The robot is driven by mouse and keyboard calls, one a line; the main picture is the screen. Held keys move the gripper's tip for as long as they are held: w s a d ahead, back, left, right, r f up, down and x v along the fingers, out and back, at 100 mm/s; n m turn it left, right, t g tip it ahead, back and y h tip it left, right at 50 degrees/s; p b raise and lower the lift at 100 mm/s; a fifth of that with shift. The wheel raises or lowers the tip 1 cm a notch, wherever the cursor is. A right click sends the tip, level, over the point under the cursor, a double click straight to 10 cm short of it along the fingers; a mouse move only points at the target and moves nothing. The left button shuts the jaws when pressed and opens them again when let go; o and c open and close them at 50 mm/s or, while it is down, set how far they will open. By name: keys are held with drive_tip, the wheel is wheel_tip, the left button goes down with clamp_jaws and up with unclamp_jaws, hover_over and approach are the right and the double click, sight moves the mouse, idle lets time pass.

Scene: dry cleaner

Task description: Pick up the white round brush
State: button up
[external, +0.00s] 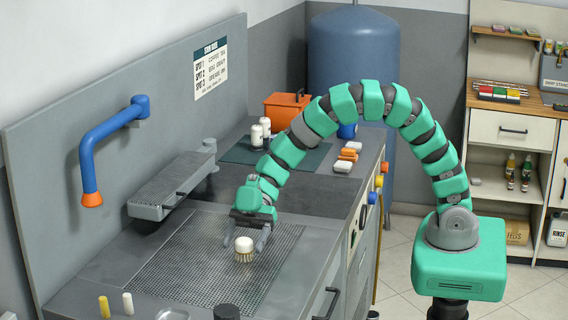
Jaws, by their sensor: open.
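The white round brush (244,246) stands upright on the perforated metal grate (190,262), with its pale cap up and its bristles down. My gripper (245,240) points down at the brush from above and behind it. Its jaws are open, with one finger to the left of the brush and the other to the right. I cannot tell whether a finger touches the brush.
A blue pipe arm (100,140) and a grey padded board (172,186) stick out at left. A dark cylinder (227,312) stands at the front.

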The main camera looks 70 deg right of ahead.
drive_tip(key=shift+a+f, duration=0.15)
drive_tip(key=shift+a, duration=0.15)
drive_tip(key=c, duration=1.1)
